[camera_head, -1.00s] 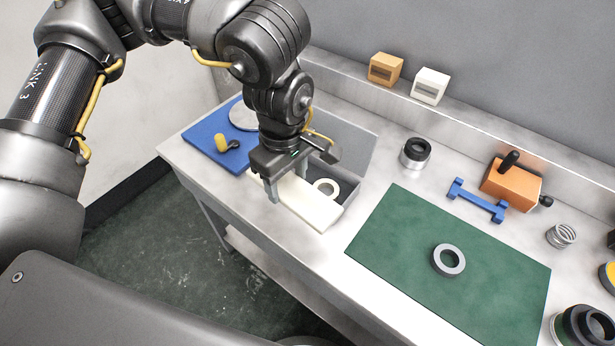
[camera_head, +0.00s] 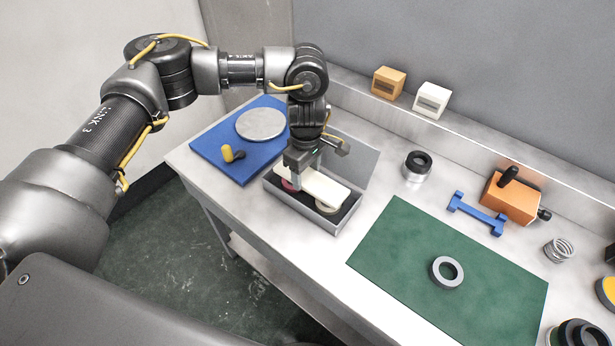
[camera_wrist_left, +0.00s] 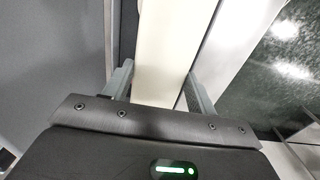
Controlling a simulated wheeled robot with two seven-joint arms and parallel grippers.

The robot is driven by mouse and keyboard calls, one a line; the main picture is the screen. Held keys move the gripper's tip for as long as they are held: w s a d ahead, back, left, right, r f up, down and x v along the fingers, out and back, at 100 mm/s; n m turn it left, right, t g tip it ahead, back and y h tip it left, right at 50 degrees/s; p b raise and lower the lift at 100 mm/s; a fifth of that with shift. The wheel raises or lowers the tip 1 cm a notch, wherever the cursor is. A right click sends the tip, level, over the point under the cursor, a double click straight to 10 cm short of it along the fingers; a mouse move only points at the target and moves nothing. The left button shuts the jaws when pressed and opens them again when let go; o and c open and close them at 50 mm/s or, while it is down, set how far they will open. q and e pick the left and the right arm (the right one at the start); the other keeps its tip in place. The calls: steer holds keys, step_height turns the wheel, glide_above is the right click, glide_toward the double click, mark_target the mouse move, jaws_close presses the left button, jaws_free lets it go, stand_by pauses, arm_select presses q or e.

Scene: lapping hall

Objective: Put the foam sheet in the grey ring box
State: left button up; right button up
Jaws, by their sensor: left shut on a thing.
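The foam sheet (camera_head: 324,189) is a cream-white slab. My left gripper (camera_head: 307,181) is shut on it, with a finger on each side. In the left wrist view the foam sheet (camera_wrist_left: 172,50) runs between the two fingers of my left gripper (camera_wrist_left: 160,84). The grey ring box (camera_head: 312,215) is an open box with its grey lid raised at the back. The sheet is over the box opening, and I cannot tell how deep it sits. A pale ring and a reddish thing show partly under the sheet in the box. My right gripper is not in view.
A blue mat (camera_head: 207,147) with a round metal disc (camera_head: 261,124) and a yellow-black piece lies left of the box. A green mat (camera_head: 400,250) with a grey ring (camera_head: 447,271) is to the right. A black-and-silver cylinder (camera_head: 417,166) stands behind the green mat.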

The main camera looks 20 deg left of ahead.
mark_target(307, 173)
arm_select(q)
steer(key=shift+w+f, duration=0.45)
steer(key=shift+f, duration=0.3)
step_height(307, 173, down, 2)
steer(key=shift+f+p, duration=0.1)
steer(key=shift+p, duration=0.4)
steer(key=shift+f, duration=0.3)
steer(key=shift+f, duration=0.1)
steer(key=o, duration=0.9)
steer(key=shift+o, duration=0.2)
